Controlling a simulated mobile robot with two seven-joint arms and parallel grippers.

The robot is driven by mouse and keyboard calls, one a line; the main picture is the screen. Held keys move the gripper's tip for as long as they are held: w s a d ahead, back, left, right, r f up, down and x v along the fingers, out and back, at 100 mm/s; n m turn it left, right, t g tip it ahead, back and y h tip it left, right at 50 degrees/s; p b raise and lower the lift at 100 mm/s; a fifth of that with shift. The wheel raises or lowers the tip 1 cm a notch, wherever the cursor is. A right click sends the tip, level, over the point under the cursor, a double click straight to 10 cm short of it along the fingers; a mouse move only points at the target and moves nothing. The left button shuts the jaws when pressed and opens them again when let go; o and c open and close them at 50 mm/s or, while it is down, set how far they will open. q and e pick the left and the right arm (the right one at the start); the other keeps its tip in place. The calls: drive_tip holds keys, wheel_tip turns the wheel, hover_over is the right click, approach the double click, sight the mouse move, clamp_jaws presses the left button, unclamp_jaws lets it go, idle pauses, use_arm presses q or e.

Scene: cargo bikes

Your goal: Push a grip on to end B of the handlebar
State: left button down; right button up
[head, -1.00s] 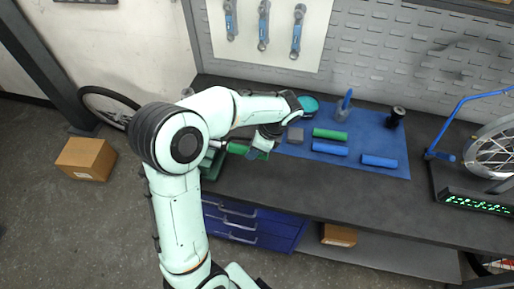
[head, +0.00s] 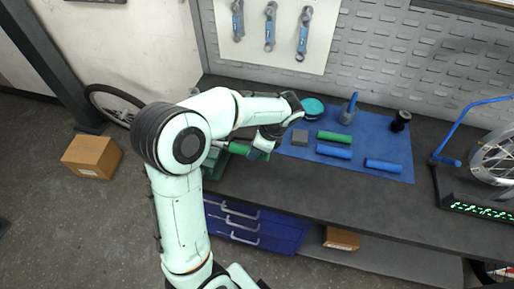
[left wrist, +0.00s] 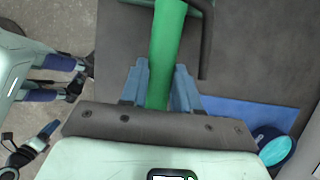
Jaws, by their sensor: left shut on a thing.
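My left gripper (head: 252,151) is shut on a green grip (head: 238,148), over the left end of the bench. In the left wrist view the green grip (left wrist: 166,45) lies lengthwise between the two blue fingers (left wrist: 161,80) and runs out past the top edge. In the head view a pale bar, apparently the handlebar (head: 219,143), meets the grip's left side. My arm hides much of it, so I cannot tell how far the grip is over the bar or which end this is.
A wheel stand (head: 445,165) is at the right. The front bench strip is clear.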

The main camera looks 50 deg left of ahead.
use_arm(q)
drive_tip(key=shift+s+a, duration=0.2)
drive_tip(key=shift+a, duration=0.15)
use_arm(e)
drive_tip(key=shift+a, duration=0.1)
use_arm(q)
drive_tip(key=shift+d, duration=0.1)
drive_tip(key=c, duration=0.7)
unclamp_jaws()
drive_tip(key=shift+c, duration=0.2)
drive_tip(key=p+v, duration=0.2)
drive_tip(key=v, duration=1.1)
drive_tip(key=shift+r, duration=0.2)
use_arm(e)
drive_tip(key=w+r, duration=0.2)
drive_tip(key=shift+w+r, duration=0.15)
drive_tip(key=shift+r, duration=0.15)
